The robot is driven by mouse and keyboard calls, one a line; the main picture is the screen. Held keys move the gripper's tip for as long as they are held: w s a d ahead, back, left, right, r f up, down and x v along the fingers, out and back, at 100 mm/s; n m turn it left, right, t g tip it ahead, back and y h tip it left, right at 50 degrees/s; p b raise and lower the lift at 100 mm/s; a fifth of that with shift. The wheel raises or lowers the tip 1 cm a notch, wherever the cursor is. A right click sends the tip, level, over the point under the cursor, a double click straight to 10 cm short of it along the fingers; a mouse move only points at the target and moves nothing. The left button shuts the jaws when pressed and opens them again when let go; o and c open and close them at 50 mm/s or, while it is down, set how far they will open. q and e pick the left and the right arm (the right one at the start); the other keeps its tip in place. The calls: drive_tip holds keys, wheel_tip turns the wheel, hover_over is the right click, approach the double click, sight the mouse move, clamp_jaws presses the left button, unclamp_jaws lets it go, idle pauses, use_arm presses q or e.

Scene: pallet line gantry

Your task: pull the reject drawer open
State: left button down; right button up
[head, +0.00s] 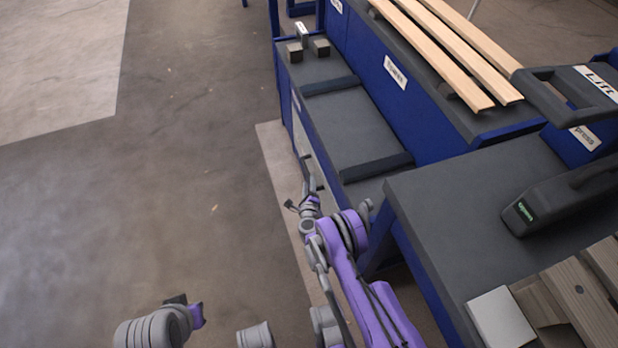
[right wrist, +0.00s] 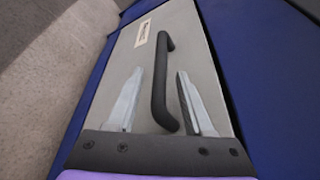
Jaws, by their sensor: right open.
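The reject drawer front (right wrist: 190,50) is a pale grey panel between blue frame parts in the right wrist view. It carries a small label and a black bar handle (right wrist: 160,85). My right gripper (right wrist: 160,75) is open, with one finger on each side of the handle; I see no clear contact. In the head view my right gripper (head: 306,190) is small, beside the blue bench's left face. The drawer looks shut, flush with its frame. Only part of my left arm shows at the bottom left; its jaws are out of sight.
The blue bench with a dark top (head: 355,130) stands right of my right gripper. A second dark table (head: 450,205) is nearer, close to my right arm. Wooden slats (head: 455,50) lie on the higher bench behind. The floor (head: 150,190) on the left is clear.

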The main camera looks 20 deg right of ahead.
drive_tip(key=shift+b+x, duration=0.35)
drive_tip(key=shift+x, duration=1.55)
drive_tip(key=shift+s, duration=0.1)
clamp_jaws()
